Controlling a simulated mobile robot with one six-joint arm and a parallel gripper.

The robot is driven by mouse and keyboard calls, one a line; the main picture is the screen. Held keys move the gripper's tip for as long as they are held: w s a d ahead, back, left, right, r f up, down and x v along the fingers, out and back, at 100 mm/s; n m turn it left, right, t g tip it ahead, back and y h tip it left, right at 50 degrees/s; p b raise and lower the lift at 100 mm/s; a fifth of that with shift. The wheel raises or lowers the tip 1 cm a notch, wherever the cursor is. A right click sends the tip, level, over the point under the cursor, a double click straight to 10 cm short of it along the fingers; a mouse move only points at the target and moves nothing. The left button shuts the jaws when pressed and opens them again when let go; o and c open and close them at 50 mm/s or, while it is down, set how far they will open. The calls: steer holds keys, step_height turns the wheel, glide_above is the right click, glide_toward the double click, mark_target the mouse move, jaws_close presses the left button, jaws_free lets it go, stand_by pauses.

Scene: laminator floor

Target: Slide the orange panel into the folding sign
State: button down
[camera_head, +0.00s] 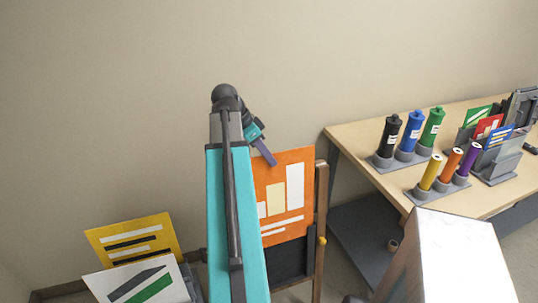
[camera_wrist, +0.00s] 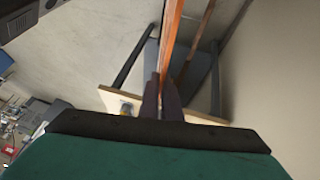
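The orange panel (camera_head: 284,190), with white and cream blocks, stands nearly upright in the head view. It shows edge-on in the wrist view (camera_wrist: 171,40). My gripper (camera_head: 264,152) is at its upper left corner. In the wrist view the dark fingers (camera_wrist: 162,98) are closed together on the panel's edge. The folding sign's wooden post (camera_head: 320,205) stands just right of the panel, and its dark board (camera_head: 292,262) shows below it. The panel's lower part overlaps the sign's frame. I cannot tell whether it sits in the slot. My arm hides the panel's left side.
A yellow panel (camera_head: 135,240) and a white panel with green and dark stripes (camera_head: 145,284) stand at lower left. A wooden workbench (camera_head: 365,136) at right holds several coloured bottles and a grey card holder (camera_head: 497,160). A pale metallic box (camera_head: 452,255) is at lower right.

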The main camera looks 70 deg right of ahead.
mark_target(273, 219)
steer(key=shift+s+a+f+b, duration=0.5)
steer(key=shift+f+b, duration=1.6)
steer(key=shift+f, duration=2.05)
steer(key=shift+s+a+f+b, duration=0.55)
steer(key=shift+f+b, duration=1.55)
steer(key=shift+f, duration=2)
steer(key=shift+s+a+f+b, duration=0.5)
steer(key=shift+f+b, duration=1.6)
steer(key=shift+f, duration=2.05)
steer(key=shift+w+a, duration=0.1)
steer(key=shift+w, duration=0.05)
steer(key=c, duration=1.9)
jaws_free()
steer(key=shift+r, duration=0.1)
steer(key=shift+v, duration=6.85)
